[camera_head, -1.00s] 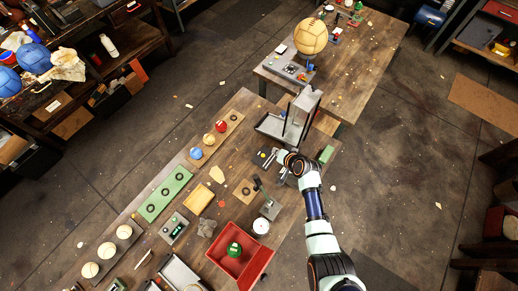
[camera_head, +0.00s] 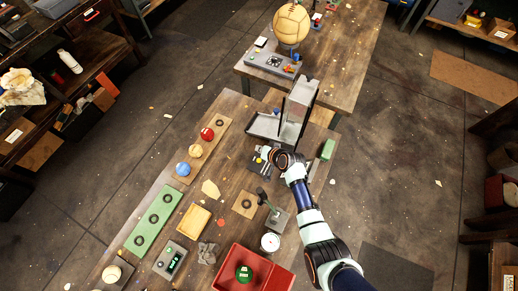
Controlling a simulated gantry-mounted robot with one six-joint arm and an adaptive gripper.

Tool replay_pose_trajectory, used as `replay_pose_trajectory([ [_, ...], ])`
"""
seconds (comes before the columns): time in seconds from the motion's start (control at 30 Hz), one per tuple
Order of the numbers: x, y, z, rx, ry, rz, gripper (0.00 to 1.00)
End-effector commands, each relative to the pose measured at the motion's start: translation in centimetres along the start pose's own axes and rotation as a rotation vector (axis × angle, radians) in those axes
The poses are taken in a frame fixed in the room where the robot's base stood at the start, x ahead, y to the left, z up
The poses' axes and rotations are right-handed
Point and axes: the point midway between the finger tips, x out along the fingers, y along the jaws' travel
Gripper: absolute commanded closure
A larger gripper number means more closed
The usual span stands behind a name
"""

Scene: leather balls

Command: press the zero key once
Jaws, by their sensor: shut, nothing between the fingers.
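A grey device with a lit green display (camera_head: 171,261) sits at the lower left of the bench; the zero key cannot be made out at this size. My gripper (camera_head: 266,153) is over a dark panel (camera_head: 257,166) with small coloured spots, near the bench's far end. The gripper is shut with nothing in it. It is well away from the device with the display. The gripper and wrist hide part of the dark panel, and whether the fingers touch it cannot be told.
A grey stand with upright plates (camera_head: 296,108) rises just beyond my gripper. A small lever stand (camera_head: 276,215), a white round tin (camera_head: 270,242) and a red open box (camera_head: 232,257) lie nearer. A green rack (camera_head: 154,222) lies left. A second table (camera_head: 345,60) stands beyond.

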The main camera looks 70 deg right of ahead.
Motion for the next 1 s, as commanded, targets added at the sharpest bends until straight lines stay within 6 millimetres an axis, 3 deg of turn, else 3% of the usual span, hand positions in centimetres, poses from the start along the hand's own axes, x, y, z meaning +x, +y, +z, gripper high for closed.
replay_pose_trajectory([
  [0.7, 5.9, 4.3, 4.3, 0.001, -0.001, 0.000, 1.00],
  [1.0, 6.1, 4.4, 4.5, 0.000, 0.000, 0.000, 1.00],
])
